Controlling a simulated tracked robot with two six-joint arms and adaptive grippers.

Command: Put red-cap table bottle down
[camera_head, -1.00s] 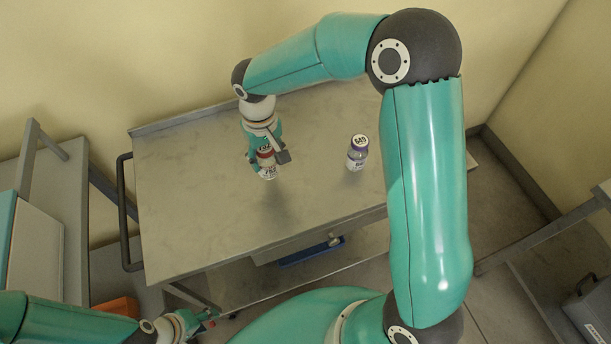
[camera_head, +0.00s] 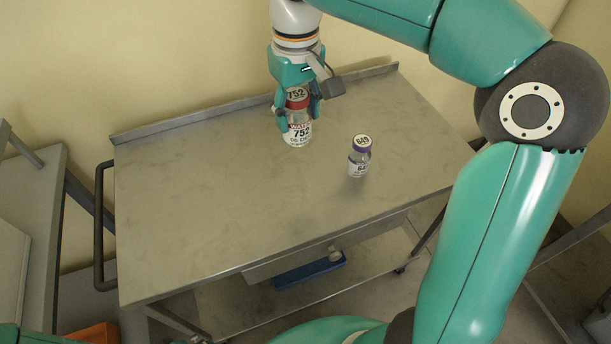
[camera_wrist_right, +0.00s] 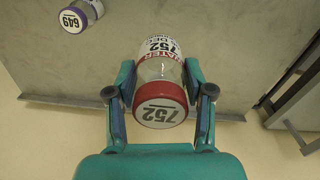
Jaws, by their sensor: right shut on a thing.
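The red-cap bottle (camera_head: 298,127), labelled 752, is upright near the back of the grey metal table (camera_head: 200,190). My right gripper (camera_head: 298,108) comes down from above and is shut around its upper part. In the right wrist view the bottle (camera_wrist_right: 161,70) sits between both fingers of the gripper (camera_wrist_right: 161,100), its red cap facing the camera. Whether the bottle's base touches the table top is hard to tell. My left gripper is not in the head view now.
A purple-cap bottle (camera_head: 360,156), labelled 649, stands to the right and nearer the front; it also shows in the right wrist view (camera_wrist_right: 80,14). The table's left half is clear. A low raised edge (camera_head: 190,119) runs along the back. A blue tray (camera_head: 308,271) lies below.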

